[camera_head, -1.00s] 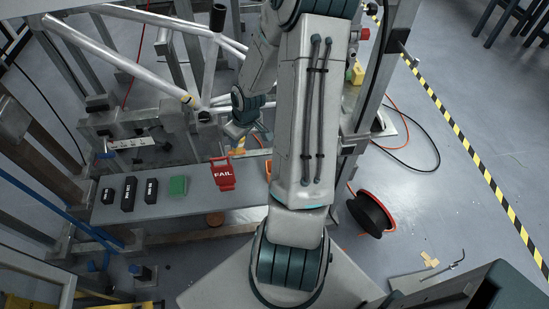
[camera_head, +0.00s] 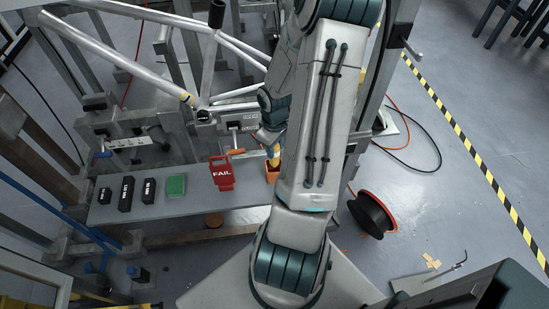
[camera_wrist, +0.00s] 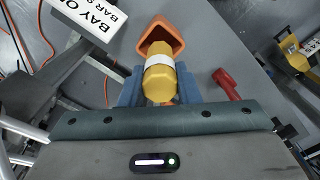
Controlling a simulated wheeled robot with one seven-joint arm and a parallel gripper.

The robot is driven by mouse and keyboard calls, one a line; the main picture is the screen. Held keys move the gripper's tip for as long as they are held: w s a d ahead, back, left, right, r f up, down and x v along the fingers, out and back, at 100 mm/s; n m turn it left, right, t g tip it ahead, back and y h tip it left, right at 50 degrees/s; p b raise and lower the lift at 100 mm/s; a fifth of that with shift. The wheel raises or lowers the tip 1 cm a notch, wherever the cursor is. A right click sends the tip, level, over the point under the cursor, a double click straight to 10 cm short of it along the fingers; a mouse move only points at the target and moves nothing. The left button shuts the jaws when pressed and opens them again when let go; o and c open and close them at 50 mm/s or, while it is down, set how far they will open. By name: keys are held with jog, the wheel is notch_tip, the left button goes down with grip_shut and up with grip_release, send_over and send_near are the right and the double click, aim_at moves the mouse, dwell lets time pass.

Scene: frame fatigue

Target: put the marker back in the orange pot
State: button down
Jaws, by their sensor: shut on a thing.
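The marker (camera_wrist: 159,81) is a thick yellow stick with a white band. My gripper (camera_wrist: 160,72) is shut on it, with a blue finger on each side. The orange pot (camera_wrist: 174,29) lies just beyond the marker in the wrist view, and the marker's far end overlaps its opening. I cannot tell whether that end is inside or above it. In the head view, the orange pot (camera_head: 271,174) stands on the grey shelf (camera_head: 200,207), with the yellow marker (camera_head: 274,155) directly over it. My arm partly hides the pot and gripper there.
A red FAIL tag (camera_head: 222,173) stands just left of the pot. Further left are a green block (camera_head: 176,185) and several black blocks (camera_head: 126,194). The bike frame (camera_head: 202,90) rises behind. A cable spool (camera_head: 371,214) lies on the floor at right.

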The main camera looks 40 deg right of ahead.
jog(key=shift+f+b, duration=0.45)
jog(key=shift+f, duration=2.2)
jog(key=shift+f, duration=0.1)
jog(key=c, duration=1.1)
grip_release()
